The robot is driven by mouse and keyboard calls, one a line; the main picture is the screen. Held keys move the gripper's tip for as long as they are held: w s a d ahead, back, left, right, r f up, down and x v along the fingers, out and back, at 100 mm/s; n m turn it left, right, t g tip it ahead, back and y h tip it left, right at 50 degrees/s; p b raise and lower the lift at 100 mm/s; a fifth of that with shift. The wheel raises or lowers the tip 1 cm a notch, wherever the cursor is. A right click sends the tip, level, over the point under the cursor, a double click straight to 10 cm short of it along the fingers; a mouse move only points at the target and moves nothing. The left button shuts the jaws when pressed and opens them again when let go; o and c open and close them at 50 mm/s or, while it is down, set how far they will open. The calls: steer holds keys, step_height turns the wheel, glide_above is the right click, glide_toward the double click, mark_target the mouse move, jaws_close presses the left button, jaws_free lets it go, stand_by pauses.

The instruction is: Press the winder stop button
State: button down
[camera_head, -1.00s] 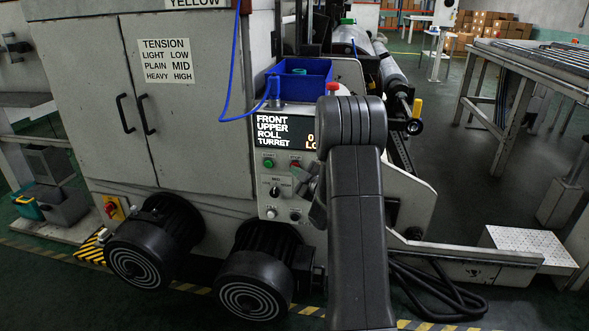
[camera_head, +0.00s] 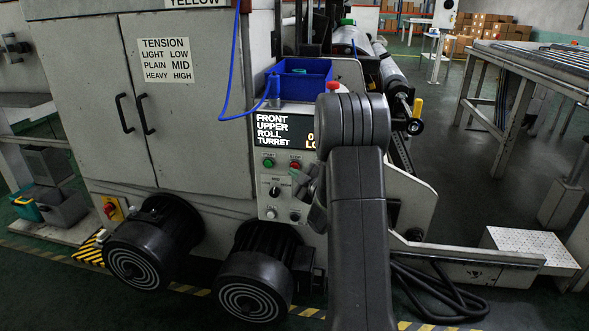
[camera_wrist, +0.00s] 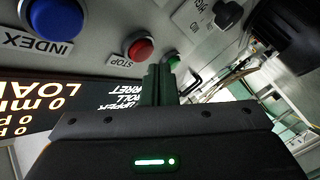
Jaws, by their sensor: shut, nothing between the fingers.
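The stop button is a round red button (camera_wrist: 139,48) labelled STOP on the grey panel in the wrist view. In the head view the red button (camera_head: 295,165) sits under the black display, right of a green button (camera_head: 268,162). My gripper (camera_wrist: 160,72) is shut and empty. In the wrist view its fingertips appear below the red and green buttons, nearer the green one (camera_wrist: 172,58). I cannot tell the gap to the panel. In the head view my gripper (camera_head: 308,183) is partly hidden by my arm, just below and right of the red button.
A blue INDEX button (camera_wrist: 55,20) is left of the stop button in the wrist view. A black selector knob (camera_head: 274,191) is below the buttons. The lit display (camera_head: 285,131) is above them, and a blue bin (camera_head: 303,80) stands on top of the panel.

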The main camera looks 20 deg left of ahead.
steer(key=shift+s, duration=0.15)
steer(key=s+b, duration=0.1)
steer(key=s, duration=0.1)
steer(key=s+d+b, duration=0.1)
steer(key=s, duration=0.1)
steer(key=shift+s+d+b, duration=0.1)
steer(key=shift+s+b, duration=0.2)
steer(key=shift+b, duration=0.1)
stand_by(1.0)
